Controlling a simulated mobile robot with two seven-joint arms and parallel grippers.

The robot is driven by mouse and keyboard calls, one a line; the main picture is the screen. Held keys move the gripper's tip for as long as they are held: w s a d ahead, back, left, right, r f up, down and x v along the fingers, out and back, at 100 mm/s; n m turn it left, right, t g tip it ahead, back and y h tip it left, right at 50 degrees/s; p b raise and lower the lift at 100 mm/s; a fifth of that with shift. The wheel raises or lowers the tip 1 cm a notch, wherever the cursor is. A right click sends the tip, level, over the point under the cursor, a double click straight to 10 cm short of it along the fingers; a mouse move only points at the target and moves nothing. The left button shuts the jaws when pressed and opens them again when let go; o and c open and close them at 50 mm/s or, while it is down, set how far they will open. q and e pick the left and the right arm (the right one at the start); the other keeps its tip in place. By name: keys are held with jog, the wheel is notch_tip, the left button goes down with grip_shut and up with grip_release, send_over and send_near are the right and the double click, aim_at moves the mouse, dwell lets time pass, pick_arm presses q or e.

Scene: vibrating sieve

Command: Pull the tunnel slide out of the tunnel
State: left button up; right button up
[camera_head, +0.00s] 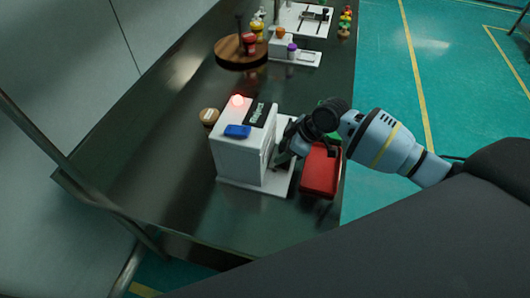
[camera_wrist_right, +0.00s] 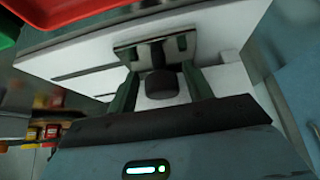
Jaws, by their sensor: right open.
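In the right wrist view, a dark round knob (camera_wrist_right: 162,83) on a metal plate (camera_wrist_right: 126,53) sits on the white face; this looks like the tunnel slide's front. The open fingers of my right gripper (camera_wrist_right: 160,88) stand on either side of the knob. I cannot tell whether they touch it. My left gripper is out of view.
A red tray (camera_head: 320,171) lies close to the right of the machine, below my right arm. A round wooden stand (camera_head: 229,52) and white fixtures (camera_head: 296,57) are farther back. The table (camera_head: 150,140) left of the machine is mostly clear.

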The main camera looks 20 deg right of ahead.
jog(key=shift+w+d+f+b, duration=0.1)
jog(key=shift+w+d+b, duration=0.3)
jog(key=shift+w+d, duration=0.35)
jog(key=shift+w+d+b, duration=0.25)
jog(key=shift+w+d, duration=0.05)
jog(key=shift+w, duration=0.2)
jog(key=shift+w+d+b, duration=0.25)
jog(key=shift+w, duration=0.2)
jog(key=shift+w+d+b, duration=0.45)
jog(key=shift+w+d, duration=0.15)
jog(key=shift+w, duration=0.2)
jog(key=shift+w+d+b, duration=0.4)
jog(key=shift+w+d, duration=0.15)
jog(key=shift+w, duration=0.2)
jog(key=shift+w+d+b, duration=0.55)
jog(key=shift+w+d, duration=0.05)
jog(key=shift+w, duration=0.2)
jog(key=shift+w+d+b, duration=0.55)
jog(key=shift+w, duration=0.2)
jog(key=shift+w+d+b, duration=0.45)
jog(key=shift+w, duration=0.15)
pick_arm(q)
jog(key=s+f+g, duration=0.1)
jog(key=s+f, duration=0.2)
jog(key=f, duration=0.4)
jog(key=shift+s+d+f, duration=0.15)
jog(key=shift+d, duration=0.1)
